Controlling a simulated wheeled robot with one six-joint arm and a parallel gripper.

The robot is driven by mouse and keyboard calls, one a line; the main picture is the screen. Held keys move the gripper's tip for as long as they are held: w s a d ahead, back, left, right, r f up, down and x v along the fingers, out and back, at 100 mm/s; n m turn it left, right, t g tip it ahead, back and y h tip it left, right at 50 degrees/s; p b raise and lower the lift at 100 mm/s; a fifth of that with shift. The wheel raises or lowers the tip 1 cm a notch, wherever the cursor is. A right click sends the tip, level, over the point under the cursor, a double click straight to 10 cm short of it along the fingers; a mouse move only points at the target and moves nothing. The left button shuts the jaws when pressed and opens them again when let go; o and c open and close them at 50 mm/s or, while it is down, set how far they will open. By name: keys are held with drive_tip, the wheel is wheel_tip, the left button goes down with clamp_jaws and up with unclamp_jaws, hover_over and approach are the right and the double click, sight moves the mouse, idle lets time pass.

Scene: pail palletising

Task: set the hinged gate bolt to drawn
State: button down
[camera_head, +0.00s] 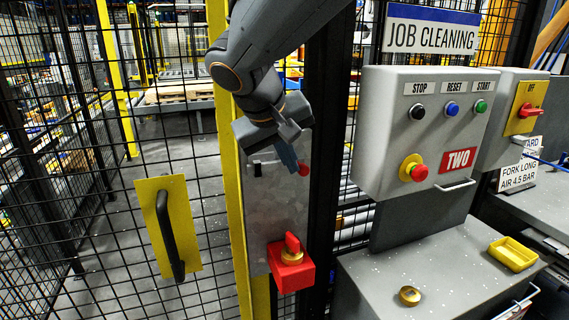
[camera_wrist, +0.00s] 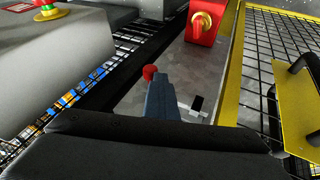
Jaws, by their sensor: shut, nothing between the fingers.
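The gate bolt shows as a red knob (camera_head: 303,170) on a grey metal plate (camera_head: 284,215) fixed at the yellow gate post. In the wrist view the red knob (camera_wrist: 149,72) stands just past the fingertips, and a pale bar with a black end (camera_wrist: 197,103) lies to their right. My gripper (camera_head: 289,157) is shut and empty, in front of the plate, with its blue-grey fingers beside the knob. In the wrist view my gripper (camera_wrist: 161,92) hides the middle of the bolt. I cannot tell whether the fingers touch the knob.
A red box with a red rotary handle (camera_head: 291,264) sits below the bolt. A black gate handle (camera_head: 169,235) on a yellow plate is at left. A grey control box (camera_head: 428,130) stands to the right, above a bench with a yellow tray (camera_head: 512,254) and a brass knob (camera_head: 410,296).

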drive_tip(key=shift+d, duration=0.15)
drive_tip(key=s+a+r+b, duration=0.1)
drive_tip(key=s+a+r, duration=0.5)
drive_tip(key=r, duration=0.3)
drive_tip(key=shift+s+b, duration=0.3)
drive_tip(key=shift+s, duration=0.25)
